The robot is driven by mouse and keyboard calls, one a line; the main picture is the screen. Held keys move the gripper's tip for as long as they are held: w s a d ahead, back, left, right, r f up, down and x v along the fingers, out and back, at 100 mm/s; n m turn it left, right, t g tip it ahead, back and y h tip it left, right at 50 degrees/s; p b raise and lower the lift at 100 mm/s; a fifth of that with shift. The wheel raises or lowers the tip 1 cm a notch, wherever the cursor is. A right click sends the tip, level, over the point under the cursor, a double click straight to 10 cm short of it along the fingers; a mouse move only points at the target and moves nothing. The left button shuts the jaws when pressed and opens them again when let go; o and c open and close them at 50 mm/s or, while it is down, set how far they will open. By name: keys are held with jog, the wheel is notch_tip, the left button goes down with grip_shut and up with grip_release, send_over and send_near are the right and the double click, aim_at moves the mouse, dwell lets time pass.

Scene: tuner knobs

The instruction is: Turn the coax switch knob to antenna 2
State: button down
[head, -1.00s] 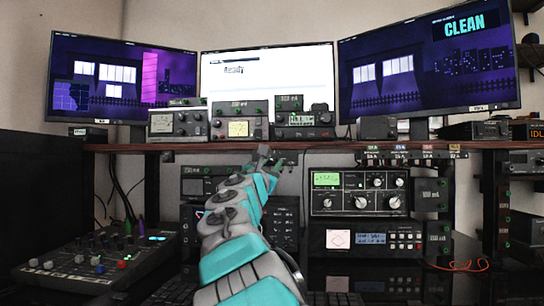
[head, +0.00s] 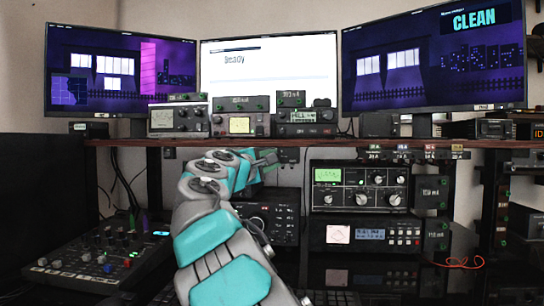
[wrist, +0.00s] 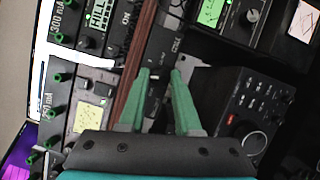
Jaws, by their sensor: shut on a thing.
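The coax switch is a small dark box (head: 289,155) mounted under the front of the wooden shelf, just right of my gripper (head: 268,159) in the head view. In the wrist view my gripper (wrist: 160,76) has its two green fingers closed in on the small dark knob between their tips, at the switch body (wrist: 158,48). The knob is mostly hidden by the fingers, and its pointer and the antenna marks cannot be read.
The wooden shelf edge (head: 350,143) runs right above my gripper. A tuner with a green meter (head: 358,187) stands to the right, and a dark radio (head: 270,222) sits below. A mixer (head: 98,250) lies at the lower left.

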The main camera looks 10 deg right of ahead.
jog(key=shift+m+g+y+p, duration=0.3)
jog(key=shift+m+g, duration=0.1)
jog(key=shift+m, duration=0.7)
jog(key=c, duration=0.6)
grip_release()
jog(key=v, duration=0.7)
jog(key=shift+s+a, duration=0.25)
jog(key=shift+s, duration=0.05)
